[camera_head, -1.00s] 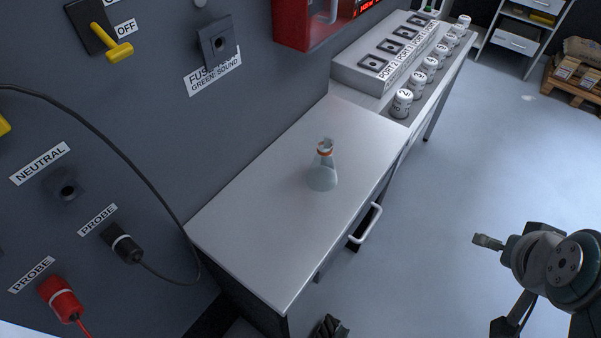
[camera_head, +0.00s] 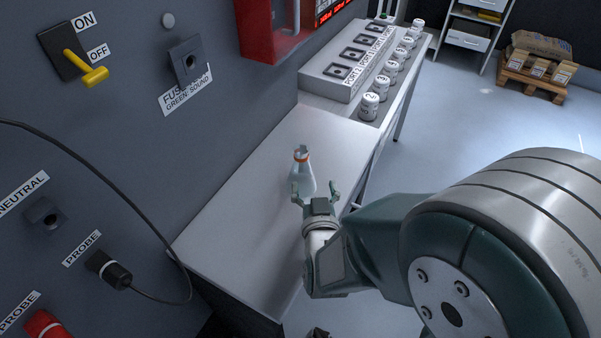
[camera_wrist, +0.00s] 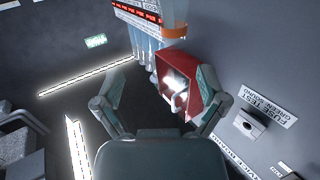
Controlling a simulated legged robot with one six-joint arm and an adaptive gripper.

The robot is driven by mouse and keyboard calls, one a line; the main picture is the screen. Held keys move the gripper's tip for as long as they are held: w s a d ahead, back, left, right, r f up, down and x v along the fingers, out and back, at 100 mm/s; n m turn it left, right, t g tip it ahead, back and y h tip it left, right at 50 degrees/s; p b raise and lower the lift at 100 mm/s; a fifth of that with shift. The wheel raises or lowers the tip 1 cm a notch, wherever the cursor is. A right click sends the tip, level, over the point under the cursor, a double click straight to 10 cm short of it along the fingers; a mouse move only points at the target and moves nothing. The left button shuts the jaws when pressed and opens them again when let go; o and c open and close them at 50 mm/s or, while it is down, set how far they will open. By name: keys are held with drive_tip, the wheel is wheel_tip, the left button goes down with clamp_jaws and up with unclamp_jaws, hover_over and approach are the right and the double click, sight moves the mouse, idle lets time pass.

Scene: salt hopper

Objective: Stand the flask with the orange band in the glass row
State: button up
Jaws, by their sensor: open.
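The clear flask with the orange band (camera_head: 303,178) stands upright on the bare grey-white bench top. In the wrist view, its orange band (camera_wrist: 173,29) and clear glass show at the top, slightly right of centre. My gripper (camera_head: 315,191) is open and empty, close to the flask on its near side. Its two fingers are spread, and the flask is nearer the left finger in the head view. I cannot tell whether either finger touches the glass. In the wrist view, my gripper (camera_wrist: 162,78) has clear space between its fingers. I cannot make out a glass row.
The bench (camera_head: 235,225) is otherwise clear near the flask. A raised port box (camera_head: 318,83) and several numbered white jars (camera_head: 369,106) stand beyond it. A red wall box (camera_head: 268,32) and panel with a black cable (camera_head: 110,188) border the bench's left side.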

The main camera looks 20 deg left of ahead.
sight(302, 160)
drive_tip(key=shift+t+y, duration=0.3)
drive_tip(key=shift+y, duration=0.1)
drive_tip(key=x, duration=0.3)
drive_tip(key=a+x, duration=0.1)
drive_tip(key=x, duration=0.2)
drive_tip(key=s+x, duration=0.1)
drive_tip(key=x, duration=0.3)
drive_tip(key=shift+w+a+f, duration=0.15)
drive_tip(key=shift+a+f, duration=0.1)
drive_tip(key=shift+a, duration=0.05)
clamp_jaws()
